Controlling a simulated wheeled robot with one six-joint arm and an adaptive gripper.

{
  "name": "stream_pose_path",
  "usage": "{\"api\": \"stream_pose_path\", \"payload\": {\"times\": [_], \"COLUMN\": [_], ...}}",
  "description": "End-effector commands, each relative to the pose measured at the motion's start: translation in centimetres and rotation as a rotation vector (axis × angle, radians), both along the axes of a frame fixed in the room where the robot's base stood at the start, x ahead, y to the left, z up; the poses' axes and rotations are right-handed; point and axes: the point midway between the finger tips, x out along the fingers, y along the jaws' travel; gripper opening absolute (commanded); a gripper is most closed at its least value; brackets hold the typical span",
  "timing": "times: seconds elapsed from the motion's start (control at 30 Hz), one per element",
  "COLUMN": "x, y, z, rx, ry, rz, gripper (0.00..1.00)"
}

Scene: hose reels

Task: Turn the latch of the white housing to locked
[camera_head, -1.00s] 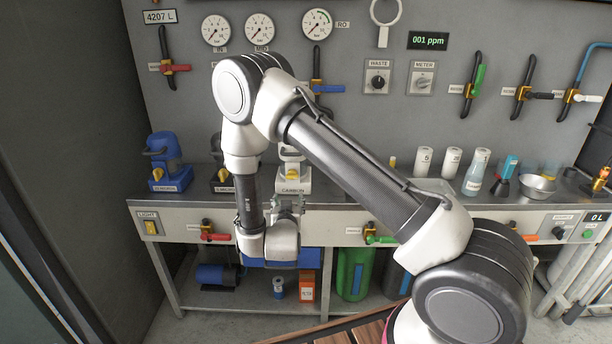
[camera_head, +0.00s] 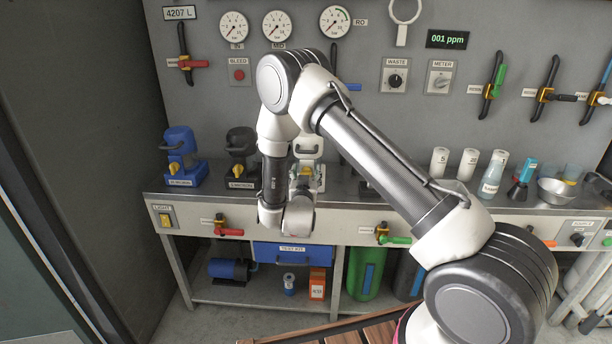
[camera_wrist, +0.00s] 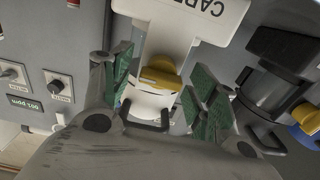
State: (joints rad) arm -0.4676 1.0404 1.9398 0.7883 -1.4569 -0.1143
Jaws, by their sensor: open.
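The white housing (camera_head: 309,147) stands on the bench behind my arm, which partly hides it in the head view. In the wrist view the white housing (camera_wrist: 165,35) fills the upper middle, turned over, with a partly cut-off label on its base. Its yellow latch (camera_wrist: 160,79) sits on the front. My gripper (camera_wrist: 162,72) is open, with one green-padded finger on each side of the latch. I see gaps between the fingers and the latch and cannot tell how deep they reach. In the head view the fingers are mostly hidden by my wrist.
A black housing (camera_head: 241,148) and a blue housing (camera_head: 181,150) stand left of the white one. The black housing (camera_wrist: 275,70) lies close beside the right finger in the wrist view. Valves with red (camera_head: 229,232) and green (camera_head: 396,240) handles stick out below the bench edge.

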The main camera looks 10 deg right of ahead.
Motion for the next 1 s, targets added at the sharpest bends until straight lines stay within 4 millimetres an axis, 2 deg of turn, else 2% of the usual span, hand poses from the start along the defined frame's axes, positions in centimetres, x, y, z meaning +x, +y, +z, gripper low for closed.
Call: {"api": "stream_pose_path", "payload": {"times": [0.07,0.1,0.33,0.67,1.0], "x": [-0.02,-0.02,-0.03,-0.04,-0.03], "y": [0.02,0.02,0.02,0.03,0.11], "z": [-0.01,-0.01,-0.01,-0.01,-0.03], "rx": [0.000,0.000,0.000,-0.030,-0.230], "ry": [0.000,0.000,0.000,0.010,0.076], "rz": [0.000,0.000,0.000,0.000,0.000], "gripper": [0.59,0.56,0.14,0.13,0.13]}}
